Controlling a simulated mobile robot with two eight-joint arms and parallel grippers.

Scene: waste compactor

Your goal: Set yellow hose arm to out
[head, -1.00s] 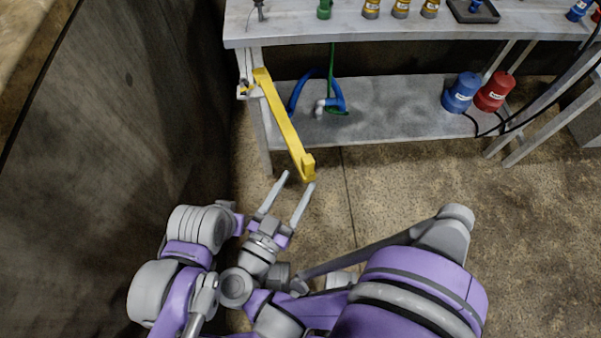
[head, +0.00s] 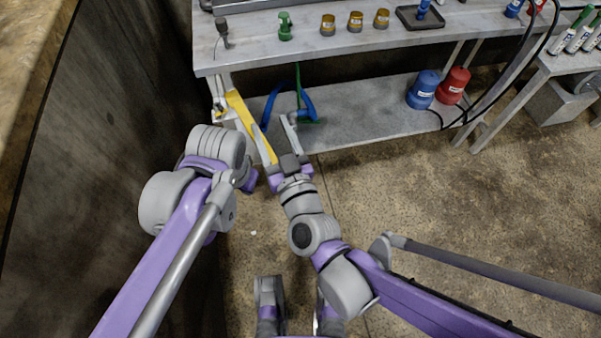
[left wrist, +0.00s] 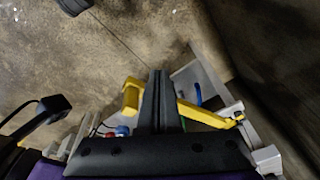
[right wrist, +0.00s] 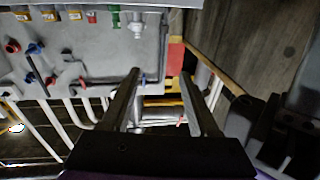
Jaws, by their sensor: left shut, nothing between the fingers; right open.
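The yellow hose arm (head: 243,114) slants from a mount on the left leg of the workbench down toward me in the head view. Its near end is partly hidden by my right gripper (head: 274,124), which is open. One right finger overlaps the arm and the other is to its right; contact cannot be told. In the left wrist view, the yellow hose arm (left wrist: 205,116) with its upturned end passes behind my left gripper (left wrist: 158,76), whose fingers are shut and empty. The right wrist view shows my right gripper (right wrist: 162,78) with fingers apart.
The grey workbench (head: 300,53) has a lower shelf (head: 360,118) with a blue canister (head: 423,90) and a red one (head: 454,86). A blue hose (head: 269,108) hangs beside the yellow arm. A dark wall (head: 110,130) stands close on the left. The floor (head: 450,215) at right is open.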

